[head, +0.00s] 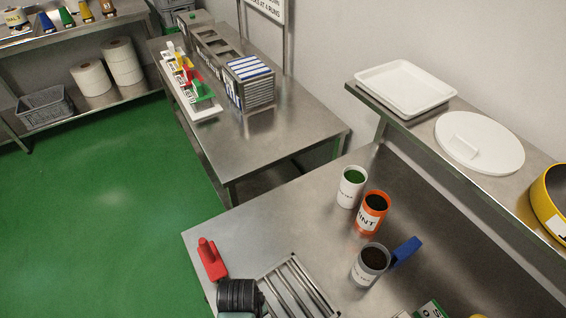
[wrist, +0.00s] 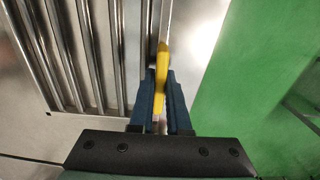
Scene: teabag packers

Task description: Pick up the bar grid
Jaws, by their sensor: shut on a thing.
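The bar grid (head: 299,287) is a metal frame of parallel bars at the bottom of the head view, over the near steel table. In the wrist view the bar grid (wrist: 88,50) fills the left side. My gripper (wrist: 160,88) has its two blue fingers shut on a yellow grip piece (wrist: 162,60) along the grid's right edge. In the head view my dark wrist is left of the grid, and the fingers are hidden. I cannot tell whether the grid touches the table.
A red-handled tool (head: 211,259) lies left of the grid. A white cup (head: 351,187), an orange cup (head: 371,213) and a grey cup (head: 369,266) with a blue scoop (head: 405,251) stand to the right. The near table (head: 265,225) is bare behind the grid.

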